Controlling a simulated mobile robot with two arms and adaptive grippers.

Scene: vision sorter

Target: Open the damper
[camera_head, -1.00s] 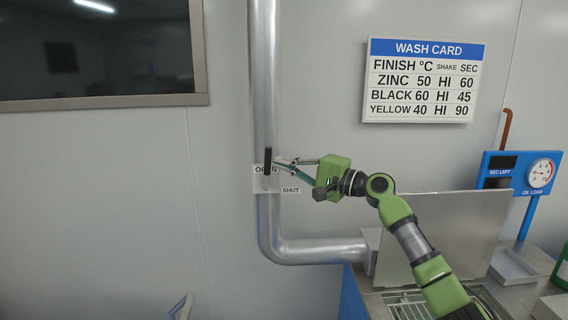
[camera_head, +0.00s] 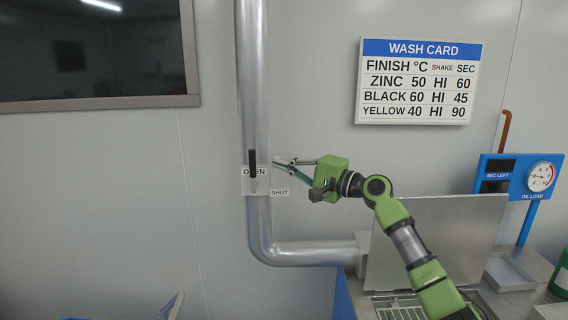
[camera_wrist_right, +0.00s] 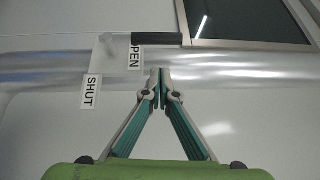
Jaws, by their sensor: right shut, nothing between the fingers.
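The damper's black handle (camera_head: 252,163) stands upright along the metal pipe (camera_head: 253,90), in front of the OPEN label (camera_head: 247,172). The SHUT label (camera_head: 279,192) is lower and to the right. My right gripper (camera_head: 275,162) is just right of the handle, with a small gap between them, its fingers shut and empty. In the right wrist view the handle (camera_wrist_right: 157,38) lies beyond the closed fingertips (camera_wrist_right: 160,75), beside the OPEN label. My left gripper is not in view.
The pipe bends right toward a grey panel (camera_head: 435,243) on the bench. A wash card (camera_head: 419,81) hangs on the wall. A blue gauge panel (camera_head: 522,177) is at the right. A dark window (camera_head: 90,50) is at upper left.

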